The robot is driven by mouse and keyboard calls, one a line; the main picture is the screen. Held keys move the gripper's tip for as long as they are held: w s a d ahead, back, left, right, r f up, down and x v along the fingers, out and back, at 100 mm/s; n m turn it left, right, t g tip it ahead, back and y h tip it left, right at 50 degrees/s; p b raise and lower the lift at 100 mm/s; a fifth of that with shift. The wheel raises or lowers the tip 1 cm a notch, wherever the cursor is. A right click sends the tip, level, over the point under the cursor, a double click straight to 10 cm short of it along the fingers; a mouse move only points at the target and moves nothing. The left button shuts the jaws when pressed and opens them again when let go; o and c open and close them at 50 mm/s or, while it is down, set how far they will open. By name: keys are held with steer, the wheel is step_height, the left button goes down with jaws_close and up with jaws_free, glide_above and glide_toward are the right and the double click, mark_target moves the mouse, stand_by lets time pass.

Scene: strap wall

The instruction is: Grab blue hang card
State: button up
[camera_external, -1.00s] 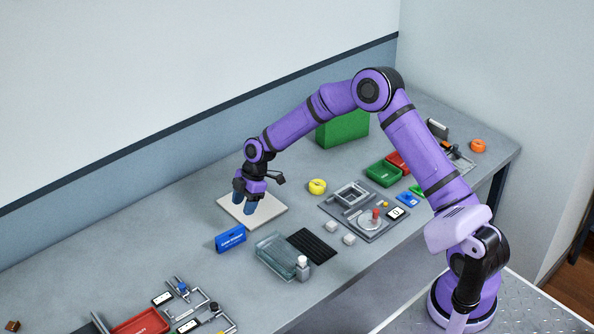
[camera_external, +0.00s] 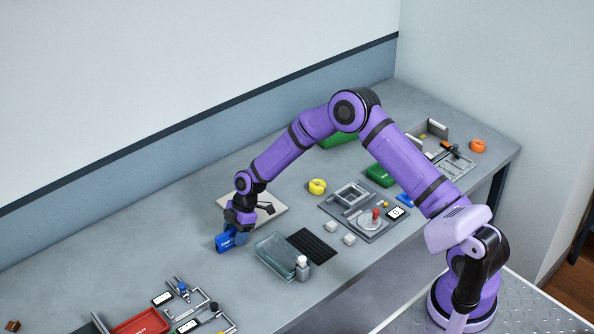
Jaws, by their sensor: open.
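The blue hang card (camera_external: 223,243) is a small blue block-like piece with white lettering on the grey table, left of the clear tray. My gripper (camera_external: 240,236) is open and low over the right part of the card, its fingers hiding that end. I cannot tell whether the fingers touch the card or straddle it.
A white board (camera_external: 268,208) lies just behind my gripper. A clear tray (camera_external: 271,249), a small bottle (camera_external: 302,268) and a black ribbed mat (camera_external: 312,246) are to the right. A red tray (camera_external: 140,326) and metal fixtures stand at the front left. Table between is clear.

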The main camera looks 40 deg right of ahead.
steer(key=shift+a+f, duration=0.2)
steer(key=shift+f, duration=0.25)
jaws_close()
steer(key=shift+r, duration=0.1)
